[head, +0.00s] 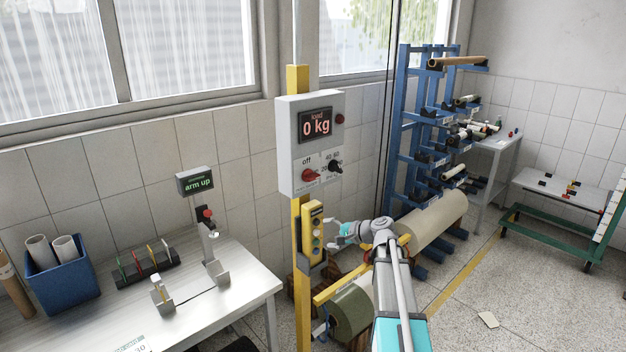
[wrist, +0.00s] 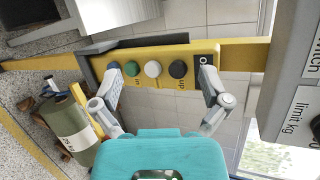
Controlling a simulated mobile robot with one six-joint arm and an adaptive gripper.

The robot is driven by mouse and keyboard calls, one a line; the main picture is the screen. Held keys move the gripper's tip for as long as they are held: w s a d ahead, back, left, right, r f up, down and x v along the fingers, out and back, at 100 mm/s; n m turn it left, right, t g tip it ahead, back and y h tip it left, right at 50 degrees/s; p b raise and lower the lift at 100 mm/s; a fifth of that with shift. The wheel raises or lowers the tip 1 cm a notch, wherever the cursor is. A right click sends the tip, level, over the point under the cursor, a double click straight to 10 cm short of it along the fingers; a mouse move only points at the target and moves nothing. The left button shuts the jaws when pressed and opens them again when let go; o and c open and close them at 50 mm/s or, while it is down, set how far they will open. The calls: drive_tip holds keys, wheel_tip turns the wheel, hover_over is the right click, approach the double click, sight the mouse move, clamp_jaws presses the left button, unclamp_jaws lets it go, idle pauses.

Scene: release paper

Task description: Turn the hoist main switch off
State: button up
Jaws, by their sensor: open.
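The hoist main switch is a red rotary knob (head: 310,176) under the word "off" on the grey control box (head: 288,148). Its exact pointing direction is too small to tell. A black knob (head: 336,167) with kg numbers sits to its right. A display (head: 315,124) above reads "load 0 kg". My gripper (head: 336,233) is open and empty, below and right of the box, beside the yellow button pendant (head: 312,232). In the wrist view my spread fingers (wrist: 160,82) face the pendant (wrist: 205,52), and the box (wrist: 292,85) shows at the right edge, with the red knob out of view.
A yellow post (head: 304,300) carries the box and pendant. A grey table (head: 230,300) with a small stand and a blue bin (head: 65,282) is at left. A blue roll rack (head: 402,110) with paper rolls stands at right.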

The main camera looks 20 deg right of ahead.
drive_tip(key=s+a+r+m+t+y, duration=0.1)
drive_tip(key=s+r+m+t, duration=0.2)
drive_tip(key=r+m+t, duration=0.35)
drive_tip(key=m+t+h, duration=0.2)
drive_tip(key=m+t, duration=0.2)
drive_tip(key=m, duration=0.9)
approach(313, 176)
drive_tip(key=v, duration=0.4)
drive_tip(key=shift+w+f+n+b, duration=0.15)
drive_tip(key=shift+n+b, duration=0.1)
drive_tip(key=shift+b, duration=0.15)
drive_tip(key=shift+w, duration=0.1)
drive_tip(key=shift+p+x, duration=2.65)
drive_tip(key=shift+x, duration=4.2)
drive_tip(key=shift+f, duration=0.1)
drive_tip(key=c, duration=1.1)
